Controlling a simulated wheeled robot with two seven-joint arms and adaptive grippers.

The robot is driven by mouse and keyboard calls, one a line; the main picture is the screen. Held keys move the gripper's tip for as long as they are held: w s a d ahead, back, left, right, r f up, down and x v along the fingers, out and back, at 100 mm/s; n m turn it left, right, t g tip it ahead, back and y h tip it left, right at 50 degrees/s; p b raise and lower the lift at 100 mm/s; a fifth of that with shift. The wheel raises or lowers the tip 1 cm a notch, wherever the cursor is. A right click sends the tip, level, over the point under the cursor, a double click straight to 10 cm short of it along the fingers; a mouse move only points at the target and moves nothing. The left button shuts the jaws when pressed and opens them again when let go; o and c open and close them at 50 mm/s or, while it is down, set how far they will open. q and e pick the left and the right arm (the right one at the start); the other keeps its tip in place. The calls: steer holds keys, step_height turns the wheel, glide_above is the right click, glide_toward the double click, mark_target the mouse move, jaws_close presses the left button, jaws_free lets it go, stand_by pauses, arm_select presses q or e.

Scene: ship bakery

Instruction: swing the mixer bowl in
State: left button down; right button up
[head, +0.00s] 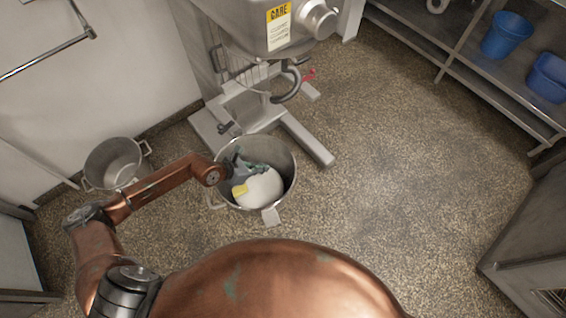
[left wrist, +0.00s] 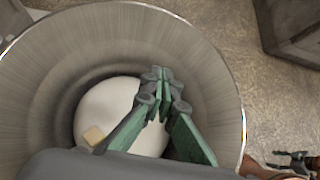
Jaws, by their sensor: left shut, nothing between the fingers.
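The steel mixer bowl (head: 287,160) sits low in front of the grey mixer (head: 237,25), out from under its dark hook (head: 289,90). A pale bracket (head: 271,216) shows on its near side. It holds a white mass (head: 262,190) with a small yellow block (head: 239,190) on it. My left gripper (head: 246,166) reaches over the rim into the bowl. In the left wrist view its green fingers (left wrist: 162,78) are together and empty, over the white mass beside the bowl's inner wall (left wrist: 205,70). My right gripper (left wrist: 297,162) shows small at that view's lower right; its jaws are unclear.
A steel pot (head: 115,163) stands on the floor at the left by the wall. Mixer legs (head: 307,138) stick out behind the bowl. Blue buckets (head: 507,35) stand on a shelf at the upper right. The speckled floor (head: 400,150) to the right is clear.

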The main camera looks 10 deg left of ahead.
arm_select(q)
steer(key=a+f, duration=0.1)
steer(key=b, duration=0.4)
glide_toward(289, 162)
steer(key=shift+y, duration=0.3)
steer(key=x, duration=0.5)
steer(key=shift+d+f, duration=0.1)
steer(key=shift+d, duration=0.4)
steer(key=shift+w, duration=0.1)
arm_select(e)
steer(key=f, duration=0.1)
steer(key=s+f, duration=0.1)
steer(key=f, duration=0.2)
steer(key=shift+s, duration=0.3)
arm_select(q)
steer(key=shift+w, duration=0.1)
arm_select(e)
steer(key=shift+r, duration=0.2)
